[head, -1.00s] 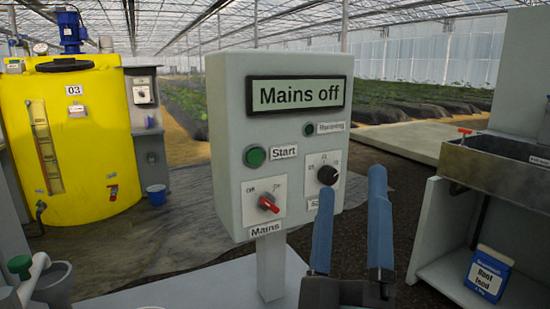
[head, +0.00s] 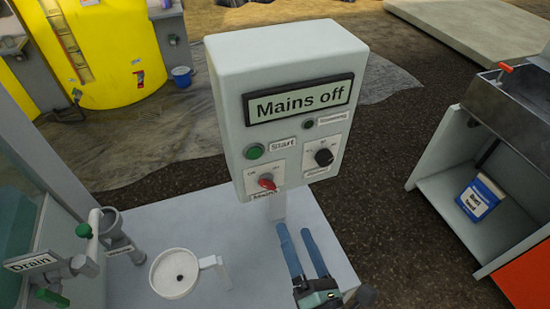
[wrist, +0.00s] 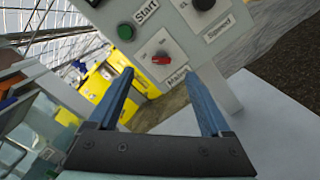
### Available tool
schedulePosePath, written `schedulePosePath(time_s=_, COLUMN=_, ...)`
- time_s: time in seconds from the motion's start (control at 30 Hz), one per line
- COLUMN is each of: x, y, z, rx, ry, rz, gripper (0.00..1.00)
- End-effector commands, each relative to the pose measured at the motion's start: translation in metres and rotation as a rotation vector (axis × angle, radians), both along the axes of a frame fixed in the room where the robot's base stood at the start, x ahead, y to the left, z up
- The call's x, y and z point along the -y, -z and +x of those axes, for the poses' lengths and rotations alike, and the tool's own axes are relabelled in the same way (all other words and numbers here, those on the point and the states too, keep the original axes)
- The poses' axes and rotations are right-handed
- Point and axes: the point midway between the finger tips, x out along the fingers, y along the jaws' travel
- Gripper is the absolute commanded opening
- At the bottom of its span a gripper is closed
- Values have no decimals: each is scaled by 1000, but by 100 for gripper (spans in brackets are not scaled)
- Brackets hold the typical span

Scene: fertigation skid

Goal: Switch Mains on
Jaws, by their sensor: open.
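The grey control box (head: 285,95) stands on a post, with a display (head: 298,99) reading "Mains off". The red Mains switch (head: 267,182) is a rotary knob on a white plate at the box's lower left, and its handle is tilted. It also shows in the wrist view (wrist: 161,59), ahead of and between the fingers. My gripper (head: 293,232) is open and empty, with two blue fingers, below the box and slightly right of the switch. In the wrist view my gripper (wrist: 168,90) points toward the switch plate and is apart from it.
A green Start button (head: 255,151) and a black Speed knob (head: 324,157) sit near the switch. A white round cup with a handle (head: 175,272), green-handled drain pipework (head: 105,222) and a metal sink bench (head: 505,120) stand around. The pale base plate near the post is largely clear.

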Motion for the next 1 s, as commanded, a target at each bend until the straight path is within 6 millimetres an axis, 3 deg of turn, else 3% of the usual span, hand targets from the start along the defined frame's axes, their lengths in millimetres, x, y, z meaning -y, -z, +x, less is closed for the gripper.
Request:
schedulePosePath(time_s=0.13, x=-4, y=7, z=-12, rx=-42, ry=-26, rz=-48, gripper=82)
schedulePosePath(time_s=0.27, x=-7, y=9, z=-6, rx=-43, ry=-31, rz=-54, gripper=82)
schedulePosePath(time_s=0.7, x=-34, y=8, z=76, rx=-40, ry=-32, rz=-52, gripper=82)
schedulePosePath(time_s=1.0, x=-44, y=10, z=107, rx=-42, ry=-30, rz=-53, gripper=82)
